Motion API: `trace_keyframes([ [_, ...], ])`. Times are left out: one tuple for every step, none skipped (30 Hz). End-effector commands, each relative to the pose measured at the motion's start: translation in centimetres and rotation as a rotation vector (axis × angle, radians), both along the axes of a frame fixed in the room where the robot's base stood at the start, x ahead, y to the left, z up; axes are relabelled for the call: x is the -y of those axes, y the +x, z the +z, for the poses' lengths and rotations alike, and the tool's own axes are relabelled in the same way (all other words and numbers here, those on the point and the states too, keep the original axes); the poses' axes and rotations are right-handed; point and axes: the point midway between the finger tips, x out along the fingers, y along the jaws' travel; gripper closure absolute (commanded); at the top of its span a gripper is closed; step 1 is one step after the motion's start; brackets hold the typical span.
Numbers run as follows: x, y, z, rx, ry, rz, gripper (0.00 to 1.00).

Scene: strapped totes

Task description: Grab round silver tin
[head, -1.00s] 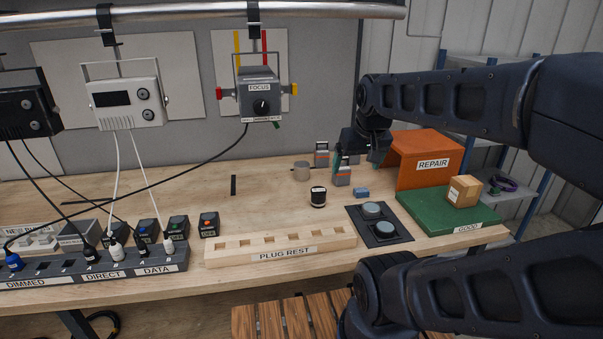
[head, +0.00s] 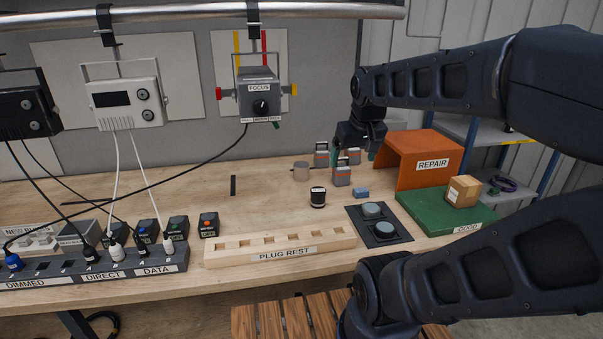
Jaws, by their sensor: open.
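A round silver-grey tin (head: 301,171) stands upright on the bench, left of my gripper. My gripper (head: 353,154) is open, fingers pointing down, above the bench beside a group of grey and orange blocks. One block (head: 353,157) shows between its fingers, but I cannot tell whether they touch it. The gripper is to the right of the tin and apart from it. Nothing hides the tin.
Two more grey and orange blocks (head: 321,155) (head: 341,176) stand near the tin. An orange repair shelter (head: 415,145) is at right.

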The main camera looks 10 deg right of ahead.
Motion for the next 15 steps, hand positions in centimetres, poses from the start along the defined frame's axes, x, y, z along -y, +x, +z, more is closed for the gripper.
trace_keyframes([
  [0.0, 1.2, 0.3, -0.013, -0.014, 0.030, 0.12],
  [0.0, 1.9, 0.5, -0.020, -0.025, 0.051, 0.12],
  [-0.1, 2.9, 0.8, -0.028, -0.037, 0.082, 0.12],
  [-0.1, 3.6, 1.0, -0.035, -0.049, 0.105, 0.12],
  [-0.1, 4.4, 1.1, -0.042, -0.059, 0.129, 0.12],
  [-0.2, 5.4, 1.3, -0.051, -0.072, 0.159, 0.12],
  [-0.2, 6.2, 1.5, -0.057, -0.080, 0.183, 0.12],
  [-0.2, 6.9, 1.5, -0.064, -0.090, 0.206, 0.12],
  [-0.2, 8.0, 1.7, -0.073, -0.103, 0.237, 0.12],
  [-0.3, 8.7, 1.7, -0.080, -0.111, 0.261, 0.12],
  [-0.3, 9.5, 1.8, -0.086, -0.121, 0.285, 0.12],
  [-0.3, 10.6, 1.8, -0.095, -0.132, 0.316, 0.12],
  [-0.4, 11.4, 1.8, -0.102, -0.140, 0.338, 0.12],
  [-0.4, 12.2, 1.8, -0.108, -0.149, 0.363, 0.12],
  [-0.4, 13.3, 1.8, -0.116, -0.159, 0.394, 0.12],
])
